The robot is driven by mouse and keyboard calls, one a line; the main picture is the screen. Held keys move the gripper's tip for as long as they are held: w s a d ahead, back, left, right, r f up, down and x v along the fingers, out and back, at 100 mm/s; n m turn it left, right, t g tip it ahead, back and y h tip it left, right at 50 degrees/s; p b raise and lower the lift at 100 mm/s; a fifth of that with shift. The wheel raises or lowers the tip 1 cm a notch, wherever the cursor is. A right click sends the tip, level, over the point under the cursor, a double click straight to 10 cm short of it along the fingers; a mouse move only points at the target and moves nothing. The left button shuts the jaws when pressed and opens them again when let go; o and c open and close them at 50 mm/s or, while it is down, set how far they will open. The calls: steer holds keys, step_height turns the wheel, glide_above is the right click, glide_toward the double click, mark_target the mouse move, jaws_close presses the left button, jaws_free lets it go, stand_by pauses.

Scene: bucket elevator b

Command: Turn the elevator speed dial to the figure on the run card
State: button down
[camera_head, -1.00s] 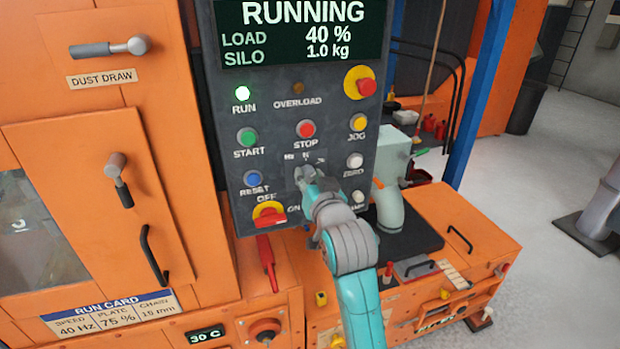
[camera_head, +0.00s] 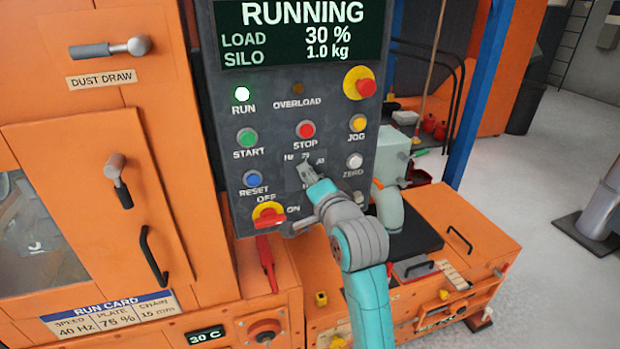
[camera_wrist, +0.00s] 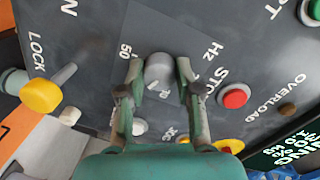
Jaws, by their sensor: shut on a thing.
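The speed dial (camera_wrist: 158,72) is a round grey knob on the dark control panel (camera_head: 225,110). In the wrist view it sits between the two fingers of my gripper (camera_wrist: 160,78), which is shut on it. "Hz" and "50" print show beside it; I cannot read where the dial points. In the head view my gripper (camera_head: 307,174) reaches the panel below the red STOP button (camera_head: 305,129) and hides most of the dial. The run card (camera_head: 110,317) at the lower left reads speed 40 Hz, plate 75 %, chain 15 mm.
The display (camera_head: 300,30) reads RUNNING, load 30 %, silo 1.0 kg. Several buttons surround the dial, with a red-and-yellow rotary switch (camera_head: 268,215) at lower left and a red-and-yellow mushroom button (camera_head: 360,83) at upper right.

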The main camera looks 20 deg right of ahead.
steer(key=shift+m, duration=0.7)
steer(key=c, duration=0.8)
jaws_free()
steer(key=s, duration=0.8)
steer(key=s+r, duration=0.1)
steer(key=s, duration=0.3)
steer(key=shift+d, duration=0.3)
